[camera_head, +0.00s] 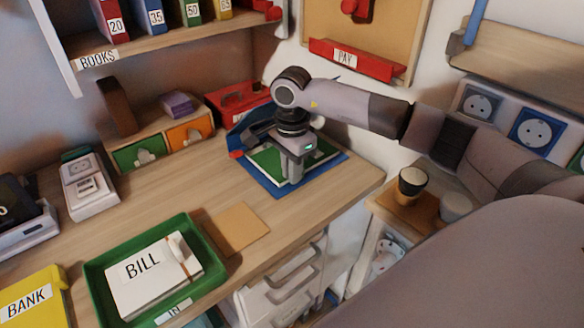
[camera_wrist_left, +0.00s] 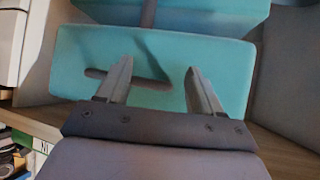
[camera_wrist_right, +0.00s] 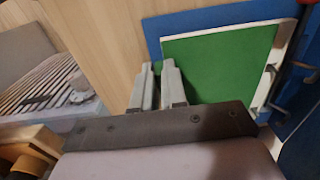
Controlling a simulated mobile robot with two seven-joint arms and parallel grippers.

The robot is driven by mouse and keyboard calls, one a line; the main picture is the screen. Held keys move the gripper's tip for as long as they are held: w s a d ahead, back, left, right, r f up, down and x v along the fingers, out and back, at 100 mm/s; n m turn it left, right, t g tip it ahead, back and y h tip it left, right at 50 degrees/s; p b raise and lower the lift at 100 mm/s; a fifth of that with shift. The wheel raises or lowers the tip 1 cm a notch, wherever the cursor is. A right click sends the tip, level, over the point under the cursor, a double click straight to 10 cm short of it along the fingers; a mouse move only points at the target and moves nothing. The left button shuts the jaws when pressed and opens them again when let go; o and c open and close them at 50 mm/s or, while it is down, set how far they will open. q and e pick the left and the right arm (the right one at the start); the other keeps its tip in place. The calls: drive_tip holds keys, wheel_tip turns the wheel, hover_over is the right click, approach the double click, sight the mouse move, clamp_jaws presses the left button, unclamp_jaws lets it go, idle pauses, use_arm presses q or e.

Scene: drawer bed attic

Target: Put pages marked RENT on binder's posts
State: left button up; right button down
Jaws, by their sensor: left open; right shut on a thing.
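The blue binder (camera_head: 336,162) lies open on the desk toward its back right corner. A green-topped sheet with white edges (camera_head: 265,165), taken as the pages, lies over it; no RENT mark is readable. My right gripper (camera_head: 292,178) points down at the near edge of these pages. In the right wrist view its fingers (camera_wrist_right: 157,85) are close together, shut at the edge of the green sheet (camera_wrist_right: 222,62), beside the blue cover (camera_wrist_right: 180,22). My left gripper (camera_wrist_left: 158,82) is open and empty before a teal panel (camera_wrist_left: 215,65); it is outside the head view.
A green tray (camera_head: 98,275) holds papers marked BILL at the front. A tan sheet (camera_head: 238,226) lies beside it. A yellow BANK item (camera_head: 35,295) is front left. The middle desk is clear.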

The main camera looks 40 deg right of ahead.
drive_tip(key=shift+f, duration=0.4)
drive_tip(key=c, duration=1.1)
unclamp_jaws()
drive_tip(key=shift+r, duration=0.1)
